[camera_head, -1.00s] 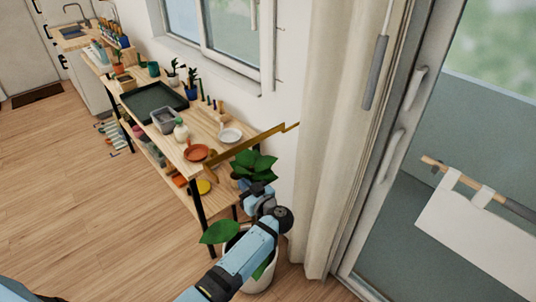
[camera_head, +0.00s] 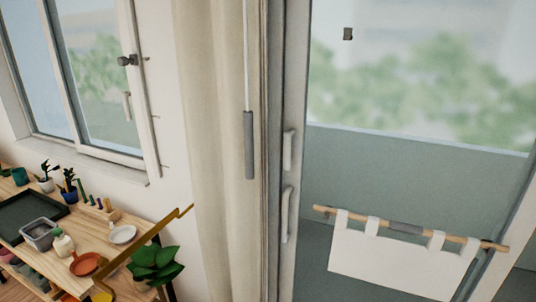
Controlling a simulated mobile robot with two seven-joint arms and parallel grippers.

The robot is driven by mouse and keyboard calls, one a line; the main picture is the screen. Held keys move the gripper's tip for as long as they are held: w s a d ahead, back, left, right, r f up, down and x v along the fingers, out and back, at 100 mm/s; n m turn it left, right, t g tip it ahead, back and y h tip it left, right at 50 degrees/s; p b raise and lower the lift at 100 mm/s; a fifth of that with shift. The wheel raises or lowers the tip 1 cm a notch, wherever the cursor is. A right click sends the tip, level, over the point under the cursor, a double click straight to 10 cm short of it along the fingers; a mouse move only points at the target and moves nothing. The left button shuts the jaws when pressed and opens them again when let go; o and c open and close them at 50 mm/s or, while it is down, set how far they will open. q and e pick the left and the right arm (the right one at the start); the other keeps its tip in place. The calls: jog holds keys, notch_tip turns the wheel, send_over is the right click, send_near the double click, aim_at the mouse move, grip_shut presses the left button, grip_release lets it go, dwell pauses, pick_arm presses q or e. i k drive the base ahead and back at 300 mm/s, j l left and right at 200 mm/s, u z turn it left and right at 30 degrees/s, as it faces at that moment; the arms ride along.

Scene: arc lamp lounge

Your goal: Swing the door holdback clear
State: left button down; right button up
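A brass-coloured bar (camera_head: 143,245) with a small step near its upper end slants from beside the curtain down to the left, in front of the shelf. It may be the door holdback; I cannot tell for sure. The glass door (camera_head: 400,150) fills the right side, with a white frame (camera_head: 288,240) and two pale handles, an upper one (camera_head: 288,151) and a lower one (camera_head: 287,214). A wooden rod (camera_head: 335,212) with a grey sleeve carries a hanging white cloth (camera_head: 385,265) across the door opening. Neither of my grippers is in view.
A beige curtain (camera_head: 215,130) hangs left of the door, with a grey-gripped wand (camera_head: 249,145). A leafy plant (camera_head: 155,265) stands below the bar. A wooden bench (camera_head: 90,226) with pots and dishes fills the lower left, under a window (camera_head: 95,90).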

aim_at(106, 266)
jog(key=j+z, duration=0.1)
jog(key=z, duration=0.3)
jog(key=j+z, duration=0.35)
jog(key=j, duration=0.15)
jog(key=j+z, duration=0.3)
jog(key=j, duration=0.2)
jog(key=k+j, duration=0.1)
jog(key=j, duration=0.25)
jog(key=k+j+z, duration=0.15)
jog(key=j, duration=0.6)
jog(key=k+z, duration=0.05)
